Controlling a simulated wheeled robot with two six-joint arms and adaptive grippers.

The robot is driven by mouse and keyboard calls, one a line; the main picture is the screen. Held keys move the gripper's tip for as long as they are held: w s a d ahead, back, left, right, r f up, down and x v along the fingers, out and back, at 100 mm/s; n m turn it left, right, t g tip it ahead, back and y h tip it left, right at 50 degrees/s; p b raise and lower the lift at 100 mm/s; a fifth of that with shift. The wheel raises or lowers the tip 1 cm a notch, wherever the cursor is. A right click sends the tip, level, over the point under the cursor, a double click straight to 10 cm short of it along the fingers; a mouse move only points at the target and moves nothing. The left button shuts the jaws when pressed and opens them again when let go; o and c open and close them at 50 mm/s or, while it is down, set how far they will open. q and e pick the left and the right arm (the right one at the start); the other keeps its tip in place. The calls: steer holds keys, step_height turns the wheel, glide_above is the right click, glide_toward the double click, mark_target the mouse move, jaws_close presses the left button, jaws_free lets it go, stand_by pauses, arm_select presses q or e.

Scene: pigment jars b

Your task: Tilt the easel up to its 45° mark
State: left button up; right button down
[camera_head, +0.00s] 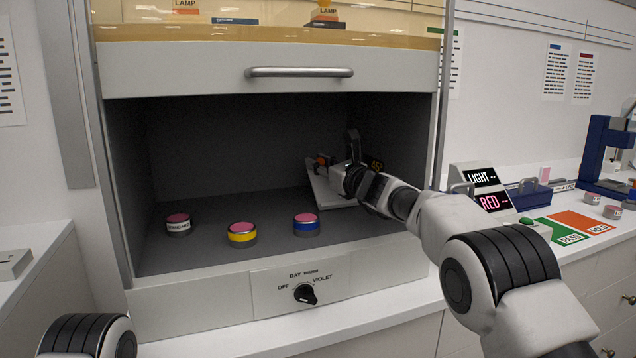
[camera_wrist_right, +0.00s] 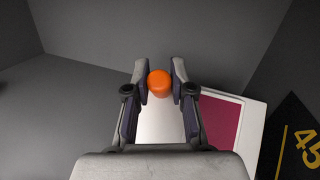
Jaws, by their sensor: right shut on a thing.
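The easel (camera_head: 326,198) is a pale board inside the viewing booth, at its right side. It is partly hidden by my right arm, and I cannot tell its exact angle. In the right wrist view, its white board (camera_wrist_right: 160,128) carries a dark pink card (camera_wrist_right: 219,122). An orange knob (camera_wrist_right: 160,84) at the board's edge sits between the fingers of my right gripper (camera_wrist_right: 160,76), which is shut on it. A black plate with a yellow 45 mark (camera_wrist_right: 306,146) stands at the right; it also shows in the head view (camera_head: 376,165). My left gripper is out of view.
Three pink-topped jars stand on the booth floor: grey (camera_head: 178,226), yellow-banded (camera_head: 242,236) and blue-banded (camera_head: 306,226). The raised sash with its handle (camera_head: 300,72) hangs above. A selector knob (camera_head: 305,294) is on the front. Displays (camera_head: 490,190) stand outside right.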

steer(key=shift+f, duration=0.2)
stand_by(0.3)
steer(key=c, duration=1.1)
jaws_free()
steer(key=shift+s, duration=0.1)
steer(key=shift+c, duration=0.2)
steer(key=shift+o, duration=0.7)
steer(key=shift+r, duration=0.15)
steer(key=v, duration=1.1)
steer(key=shift+s+d, duration=0.25)
steer(key=shift+s, duration=0.05)
steer(key=shift+s+d, duration=0.1)
steer(key=shift+s, duration=0.1)
